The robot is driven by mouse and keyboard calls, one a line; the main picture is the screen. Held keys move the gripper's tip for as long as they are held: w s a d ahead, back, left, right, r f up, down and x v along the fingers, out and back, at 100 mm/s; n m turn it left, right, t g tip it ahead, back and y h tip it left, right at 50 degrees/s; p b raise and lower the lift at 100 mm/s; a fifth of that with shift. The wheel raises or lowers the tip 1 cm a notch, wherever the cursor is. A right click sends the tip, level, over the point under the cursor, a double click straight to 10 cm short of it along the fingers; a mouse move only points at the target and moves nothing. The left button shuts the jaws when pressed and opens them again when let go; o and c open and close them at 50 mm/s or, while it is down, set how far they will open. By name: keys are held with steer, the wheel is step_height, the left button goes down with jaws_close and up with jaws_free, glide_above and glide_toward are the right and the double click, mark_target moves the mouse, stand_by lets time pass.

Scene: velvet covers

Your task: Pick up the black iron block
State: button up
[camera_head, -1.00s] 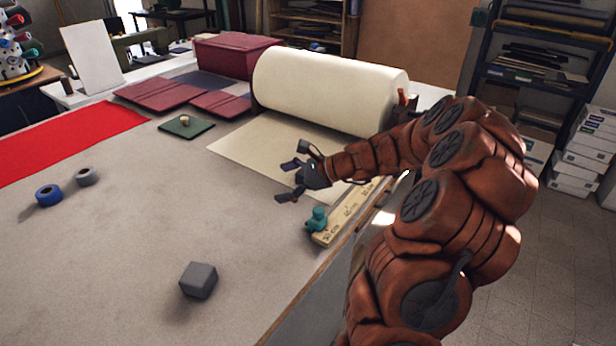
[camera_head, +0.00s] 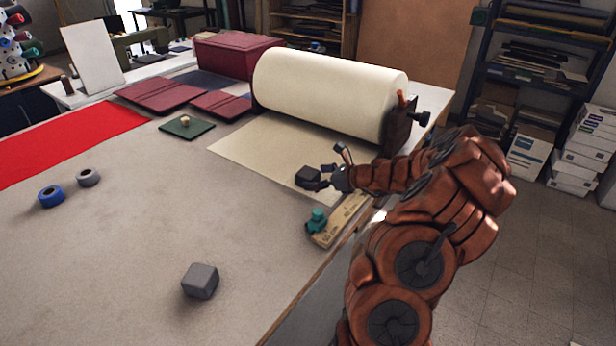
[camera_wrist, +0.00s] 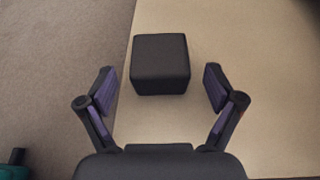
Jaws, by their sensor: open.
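The black iron block (camera_head: 308,176) rests on the cream sheet (camera_head: 262,151) in front of the big roll. In the wrist view the block (camera_wrist: 160,64) is a dark cube just beyond the fingertips, centred between them. My gripper (camera_head: 330,170) is right beside the block, on its right side in the head view. In the wrist view my gripper (camera_wrist: 160,82) has its two fingers spread wide, with a gap on each side of the block. Nothing is held.
A teal object (camera_head: 317,221) and a wooden ruler (camera_head: 342,219) lie near the table edge. A grey block (camera_head: 200,281) sits at the front. The cream roll (camera_head: 330,93) stands behind. Blue tape (camera_head: 51,196) and grey tape (camera_head: 88,177) lie left. The table's middle is clear.

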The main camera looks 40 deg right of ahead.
mark_target(308, 177)
steer(key=shift+p+x, duration=0.35)
steer(key=shift+x, duration=1.3)
jaws_close()
